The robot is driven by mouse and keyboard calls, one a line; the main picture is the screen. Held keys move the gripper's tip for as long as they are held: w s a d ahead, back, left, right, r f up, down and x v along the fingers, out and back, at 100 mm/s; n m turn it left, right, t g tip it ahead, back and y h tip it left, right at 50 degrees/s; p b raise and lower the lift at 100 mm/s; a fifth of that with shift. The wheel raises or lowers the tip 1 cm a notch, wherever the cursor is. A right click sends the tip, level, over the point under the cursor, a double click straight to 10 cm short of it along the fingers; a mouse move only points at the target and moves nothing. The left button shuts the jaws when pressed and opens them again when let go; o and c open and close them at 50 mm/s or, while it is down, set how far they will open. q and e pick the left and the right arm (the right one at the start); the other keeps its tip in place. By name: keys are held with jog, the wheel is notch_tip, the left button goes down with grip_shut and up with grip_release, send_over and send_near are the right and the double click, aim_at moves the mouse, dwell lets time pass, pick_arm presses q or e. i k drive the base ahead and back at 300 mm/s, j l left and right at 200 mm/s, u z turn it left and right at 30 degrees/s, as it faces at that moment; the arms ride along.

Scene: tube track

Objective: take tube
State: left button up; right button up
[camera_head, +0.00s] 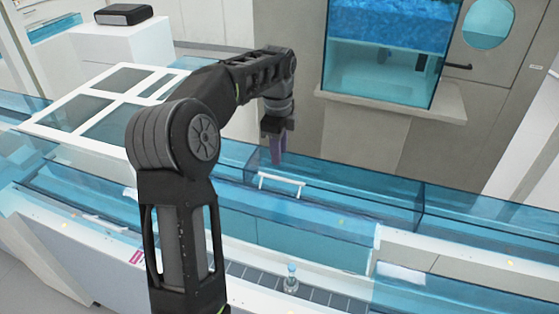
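A small clear tube with a blue-green cap (291,279) stands upright on the dark segmented track (255,277) at the lower middle. My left arm comes up from the bottom and bends over the blue glass-walled bench. My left gripper (279,157) points down near the white handle of a glass panel, well behind and above the tube and apart from it. Its fingers look purple and narrow here, and I cannot tell whether they are open. No held object is visible. My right gripper is not in view.
Blue transparent panels (370,190) run along the bench behind the track, with a white handle (282,181) on one. A white-framed hatch (75,122) lies at the left. A window with a sill (395,101) is in the back wall.

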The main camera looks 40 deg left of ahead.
aim_at(292, 268)
jog(key=k+l, duration=0.25)
jog(key=k, duration=0.25)
jog(key=k+l, duration=0.25)
jog(key=k, duration=0.2)
